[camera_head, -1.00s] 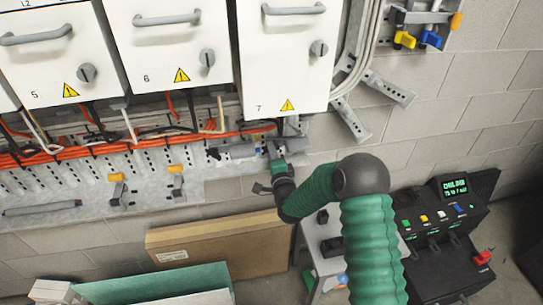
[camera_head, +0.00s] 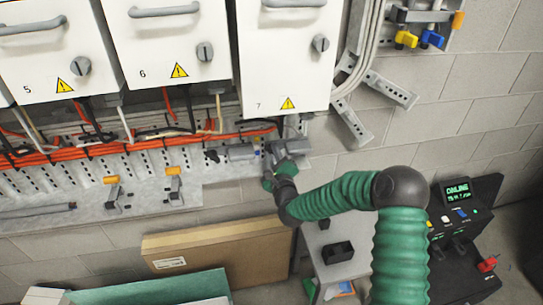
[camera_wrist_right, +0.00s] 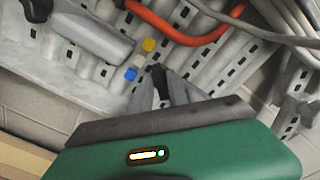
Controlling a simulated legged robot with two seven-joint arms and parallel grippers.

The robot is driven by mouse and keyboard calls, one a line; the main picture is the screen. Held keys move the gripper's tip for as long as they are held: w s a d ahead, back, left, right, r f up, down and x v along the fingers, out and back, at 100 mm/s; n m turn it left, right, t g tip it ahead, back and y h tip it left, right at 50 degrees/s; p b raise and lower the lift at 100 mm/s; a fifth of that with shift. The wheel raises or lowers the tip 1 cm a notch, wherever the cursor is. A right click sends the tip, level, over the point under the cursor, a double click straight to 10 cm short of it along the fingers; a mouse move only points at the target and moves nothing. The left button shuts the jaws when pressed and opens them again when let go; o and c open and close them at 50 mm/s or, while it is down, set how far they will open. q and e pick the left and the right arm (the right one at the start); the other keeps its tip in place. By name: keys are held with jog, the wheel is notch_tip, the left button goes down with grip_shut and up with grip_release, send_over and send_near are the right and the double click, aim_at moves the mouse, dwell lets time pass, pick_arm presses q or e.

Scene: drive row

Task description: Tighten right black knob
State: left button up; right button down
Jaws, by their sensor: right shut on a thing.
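The right black knob (camera_wrist_right: 159,76) shows as a small dark piece between the fingertips of my right gripper (camera_wrist_right: 164,87) in the wrist view. The gripper is shut on it, and the fingers hide much of it. In the head view my right gripper (camera_head: 272,154) is at the right end of a grey cylinder (camera_head: 240,152) on the metal rail, below cabinet 7. The knob is hidden by the gripper there. Another black knob (camera_head: 212,155) sits at the left end of the cylinder. My left gripper is not in view.
White cabinets (camera_head: 285,60) hang above the rail. Orange cables (camera_head: 130,146) run along it. A cardboard box (camera_head: 215,252) leans below. A black console (camera_head: 462,235) stands at right.

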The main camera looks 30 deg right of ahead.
jog(key=shift+d+f+m, duration=0.1)
jog(key=shift+m, duration=0.5)
jog(key=c, duration=1.5)
grip_release()
jog(key=shift+o, duration=0.2)
jog(key=v, duration=1.7)
